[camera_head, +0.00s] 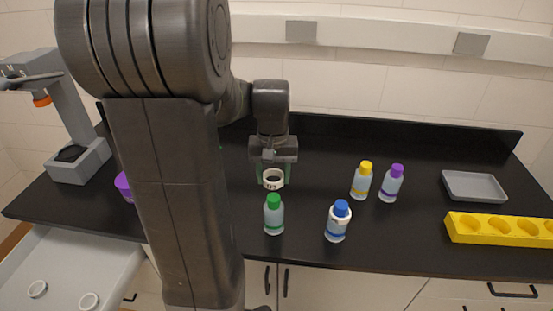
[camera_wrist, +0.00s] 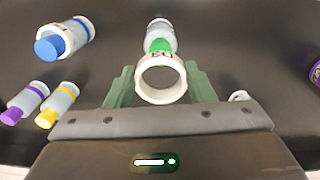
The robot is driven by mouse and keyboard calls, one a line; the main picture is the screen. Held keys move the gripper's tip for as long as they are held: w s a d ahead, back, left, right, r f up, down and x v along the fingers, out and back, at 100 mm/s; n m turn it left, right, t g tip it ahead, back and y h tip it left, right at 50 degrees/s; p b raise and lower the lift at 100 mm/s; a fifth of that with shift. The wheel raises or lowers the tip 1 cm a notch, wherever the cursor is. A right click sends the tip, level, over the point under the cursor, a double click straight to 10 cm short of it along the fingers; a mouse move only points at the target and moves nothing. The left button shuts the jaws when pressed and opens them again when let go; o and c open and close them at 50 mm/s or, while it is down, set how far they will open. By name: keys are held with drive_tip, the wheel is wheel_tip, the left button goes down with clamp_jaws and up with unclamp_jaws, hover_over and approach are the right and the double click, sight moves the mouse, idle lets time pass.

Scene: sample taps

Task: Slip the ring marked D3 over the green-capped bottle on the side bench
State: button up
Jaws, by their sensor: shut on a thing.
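My gripper (camera_head: 273,168) is shut on a white ring (camera_head: 273,184). The ring, also in the wrist view (camera_wrist: 160,98), sits between the green fingers (camera_wrist: 160,85) and bears dark lettering that looks like D3. The green-capped bottle (camera_head: 274,218) stands upright on the black bench, near its front edge. In the head view the ring is just above and behind the green cap, apart from it. In the wrist view the green-capped bottle (camera_wrist: 161,30) shows beyond the ring, its cap partly hidden by the ring's rim.
A blue-capped bottle (camera_head: 337,225) with a white ring around its upper part stands to the right. Yellow-capped (camera_head: 361,183) and purple-capped (camera_head: 391,185) bottles stand farther back. A yellow holed rack (camera_head: 463,236) and grey tray (camera_head: 474,186) are far right.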

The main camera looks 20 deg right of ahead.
sight(274, 200)
drive_tip(key=shift+w+d, duration=0.15)
drive_tip(key=shift+w, duration=0.15)
drive_tip(key=shift+s+f+b, duration=0.25)
drive_tip(key=shift+f+b, duration=0.1)
drive_tip(key=shift+b, duration=0.05)
drive_tip(key=shift+w+f+b, duration=0.1)
drive_tip(key=shift+f+b, duration=2.3)
drive_tip(key=shift+f, duration=0.8)
drive_tip(key=o, duration=1)
drive_tip(key=shift+r, duration=0.1)
drive_tip(key=shift+r+p, duration=2.6)
drive_tip(key=shift+r, duration=0.35)
